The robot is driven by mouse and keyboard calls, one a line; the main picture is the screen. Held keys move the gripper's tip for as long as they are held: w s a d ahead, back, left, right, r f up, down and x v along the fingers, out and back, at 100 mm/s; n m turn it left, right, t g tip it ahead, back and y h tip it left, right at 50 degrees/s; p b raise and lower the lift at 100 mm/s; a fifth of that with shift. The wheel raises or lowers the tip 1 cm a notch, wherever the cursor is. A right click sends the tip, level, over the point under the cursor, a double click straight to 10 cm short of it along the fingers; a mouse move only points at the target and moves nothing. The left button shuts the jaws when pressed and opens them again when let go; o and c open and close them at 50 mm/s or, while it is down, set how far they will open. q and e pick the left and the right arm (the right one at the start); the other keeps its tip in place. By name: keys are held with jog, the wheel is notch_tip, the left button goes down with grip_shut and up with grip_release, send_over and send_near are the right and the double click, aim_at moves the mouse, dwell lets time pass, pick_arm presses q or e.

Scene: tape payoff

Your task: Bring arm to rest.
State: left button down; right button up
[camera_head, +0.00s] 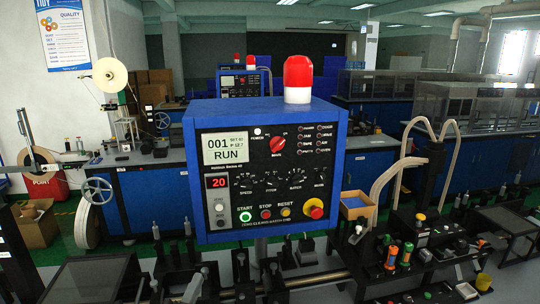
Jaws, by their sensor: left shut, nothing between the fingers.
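What seems to be my left gripper (193,287) shows only as a small pale grey shape at the bottom edge, left of the middle. It is shut and empty, among dark fixtures, below the control box and apart from it. It is small and hard to tell from the fixtures around it. My right gripper cannot be made out. The blue control box (190,170) stands upright in the middle, its screen (225,148) reading 001 RUN and a red display (216,182) reading 20. A red lamp (298,72) on a white base sits on top.
A cardboard box (35,225) is on the floor at left. Dark machine parts (430,180) and a cluttered bench with batteries (391,257) fill the right. Little room is free.

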pick_arm(q)
jog(key=s+a+f+n+g+y, duration=0.75)
jog(key=s+f+n, duration=0.25)
jog(key=f+n, duration=0.25)
jog(key=s+d+f+n+g+h, duration=0.1)
jog(key=s+f+n+g, duration=0.3)
jog(key=s, duration=0.7)
jog(key=s+f+n+g+h, duration=0.2)
jog(key=s+f+g, duration=0.3)
jog(key=s, duration=0.6)
notch_tip(320, 180, down, 32)
jog(key=g+b, duration=0.1)
jog(key=g, duration=0.1)
jog(key=s+a+f+g+b, duration=0.1)
jog(key=s+a+f, duration=0.2)
jog(key=s+f, duration=1.6)
jog(key=shift+f+y+b, duration=0.3)
jog(key=shift+f+y, duration=0.05)
jog(key=shift+f, duration=0.55)
pick_arm(e)
jog(key=f, duration=0.1)
jog(key=s+f, duration=0.1)
jog(key=shift+a+f, duration=0.15)
jog(key=shift+f, duration=0.15)
pick_arm(q)
jog(key=shift+m+g, duration=0.25)
